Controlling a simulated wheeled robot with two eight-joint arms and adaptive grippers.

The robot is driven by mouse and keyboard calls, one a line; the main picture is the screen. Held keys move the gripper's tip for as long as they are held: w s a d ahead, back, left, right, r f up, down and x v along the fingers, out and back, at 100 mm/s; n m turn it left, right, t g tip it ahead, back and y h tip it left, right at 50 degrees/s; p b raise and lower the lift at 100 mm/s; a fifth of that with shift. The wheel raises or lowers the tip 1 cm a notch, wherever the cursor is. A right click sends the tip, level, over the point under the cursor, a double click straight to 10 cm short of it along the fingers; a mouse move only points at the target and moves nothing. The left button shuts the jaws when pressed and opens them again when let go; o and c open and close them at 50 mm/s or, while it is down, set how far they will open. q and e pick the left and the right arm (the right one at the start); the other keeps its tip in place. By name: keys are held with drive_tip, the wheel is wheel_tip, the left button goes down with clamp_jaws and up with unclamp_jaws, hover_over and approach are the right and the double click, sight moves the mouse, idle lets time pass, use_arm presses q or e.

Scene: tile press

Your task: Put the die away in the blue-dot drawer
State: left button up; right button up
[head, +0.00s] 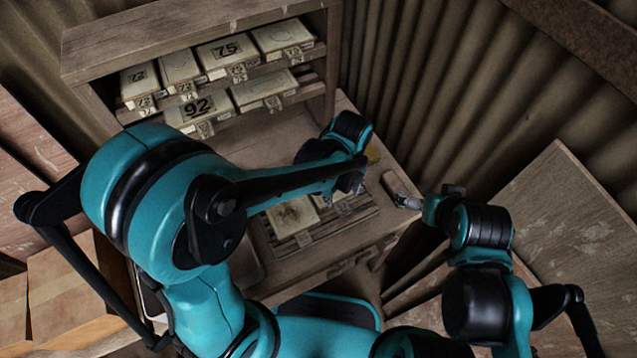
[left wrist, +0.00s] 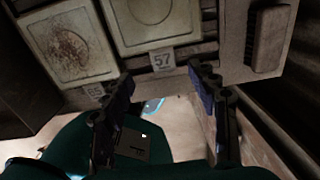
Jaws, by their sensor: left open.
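I cannot tell which thing is the die. Several pale square plates lie in a slatted rack on the bench: a stained one (head: 292,215), also in the left wrist view (left wrist: 62,42), and one with a ring mark (left wrist: 152,18) above a tag reading 57 (left wrist: 162,60). My left gripper (left wrist: 160,88) is open, with nothing seen between its fingers, over the bench's front edge. In the head view it (head: 350,183) is partly hidden by its own arm. My right gripper (head: 433,207) is at the right; its fingers are unclear. No blue dot shows on the drawer fronts (head: 350,266).
A wooden shelf unit (head: 200,28) at the back holds several tagged plates, some numbered 72, 75 and 92. A brush (head: 400,188), also in the left wrist view (left wrist: 270,40), lies at the bench's right end. Corrugated walls close in behind.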

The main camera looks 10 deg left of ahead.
sight(342, 206)
use_arm(q)
wheel_tip(342, 206, down, 2)
drive_tip(key=shift+f+b, duration=0.1)
drive_tip(key=shift+b, duration=0.25)
drive_tip(key=f, duration=0.1)
drive_tip(key=f+b, duration=0.1)
drive_tip(key=f, duration=0.1)
drive_tip(key=f+b, duration=0.1)
drive_tip(key=f, duration=0.1)
drive_tip(key=shift+d, duration=0.25)
drive_tip(key=shift+c, duration=1.2)
clamp_jaws()
